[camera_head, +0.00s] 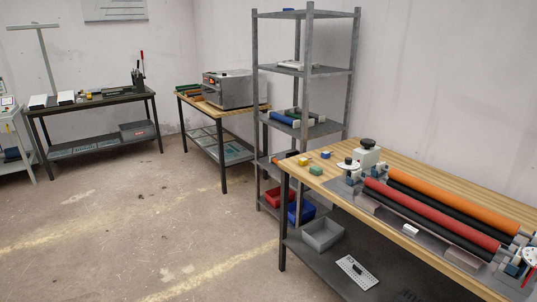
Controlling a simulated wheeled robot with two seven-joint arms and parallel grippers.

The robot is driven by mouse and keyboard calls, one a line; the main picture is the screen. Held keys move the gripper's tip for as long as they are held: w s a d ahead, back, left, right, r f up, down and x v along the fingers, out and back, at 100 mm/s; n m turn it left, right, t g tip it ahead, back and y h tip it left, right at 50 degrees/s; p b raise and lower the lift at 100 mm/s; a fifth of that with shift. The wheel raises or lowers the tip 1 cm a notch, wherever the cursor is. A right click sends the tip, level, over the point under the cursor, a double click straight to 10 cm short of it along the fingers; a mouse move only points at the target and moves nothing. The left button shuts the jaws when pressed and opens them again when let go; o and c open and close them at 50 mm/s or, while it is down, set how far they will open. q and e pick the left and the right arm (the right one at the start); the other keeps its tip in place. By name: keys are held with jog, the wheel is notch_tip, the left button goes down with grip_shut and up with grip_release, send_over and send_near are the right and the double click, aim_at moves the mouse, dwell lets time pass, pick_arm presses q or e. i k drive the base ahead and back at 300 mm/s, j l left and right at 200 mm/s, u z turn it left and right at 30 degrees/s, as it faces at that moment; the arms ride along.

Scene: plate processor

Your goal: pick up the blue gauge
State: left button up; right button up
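No object is clearly recognisable as the blue gauge at this size. A small blue item (326,154) lies on the wooden workbench (420,180), towards its far left end, next to a small green block (316,170). A blue roll-shaped object (282,118) lies on the middle shelf of the metal rack, and a blue bin (301,212) is low down behind the bench. Neither of my grippers is in view.
The metal rack (308,70) stands against the wall behind the bench. Red (440,213) and orange (450,200) rollers fill the bench's right part. A grey bin (322,234) is on the lower shelf. The concrete floor (130,225) at left is clear.

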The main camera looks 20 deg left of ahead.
aim_at(324, 154)
jog(key=u, duration=0.3)
jog(key=i+z, duration=0.15)
jog(key=z, duration=0.25)
jog(key=i+j+z, duration=0.1)
jog(key=z, duration=0.25)
jog(key=i+j+z, duration=0.1)
jog(key=z, duration=0.3)
jog(key=i+j+z, duration=0.1)
jog(key=j, duration=0.25)
jog(key=i+j+z, duration=0.25)
jog(key=i+j, duration=0.15)
jog(key=j, duration=0.35)
jog(key=i+j+z, duration=0.15)
jog(key=j, duration=0.25)
jog(key=i+j+z, duration=0.1)
jog(key=j, duration=0.3)
jog(key=i+j+z, duration=0.15)
jog(key=j, duration=0.3)
jog(key=i+j, duration=0.1)
jog(key=j, duration=0.3)
jog(key=i+j, duration=0.1)
jog(key=j, duration=0.3)
jog(key=i+j, duration=0.1)
jog(key=j, duration=0.7)
jog(key=i, duration=0.05)
